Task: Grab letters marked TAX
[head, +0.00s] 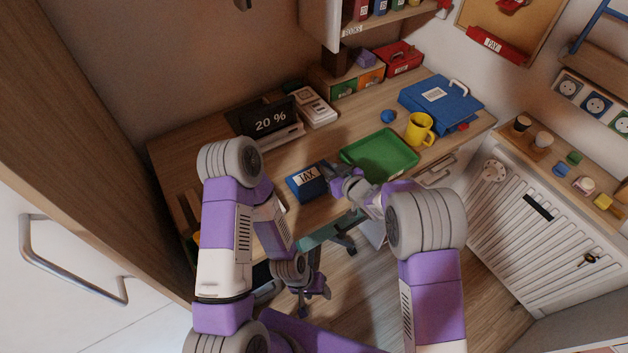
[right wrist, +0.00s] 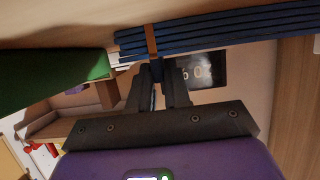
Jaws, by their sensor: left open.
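The blue bundle of letters marked TAX (head: 308,180) lies on the wooden desk, its white label facing up. In the right wrist view its stacked blue edges (right wrist: 240,37) and a brown band show at close range. My right gripper (head: 332,175) is at the right end of the bundle. In the right wrist view its two fingers (right wrist: 158,78) are close together just by the band, and whether they grip the bundle is unclear. My left gripper (head: 314,298) is open and empty, low in front of the desk.
A green tray (head: 380,155) is just right of the bundle, with a yellow mug (head: 419,129) and a blue binder (head: 440,100) behind it. A 20 % display (head: 270,121) stands at the back left. A radiator (head: 530,225) is at right.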

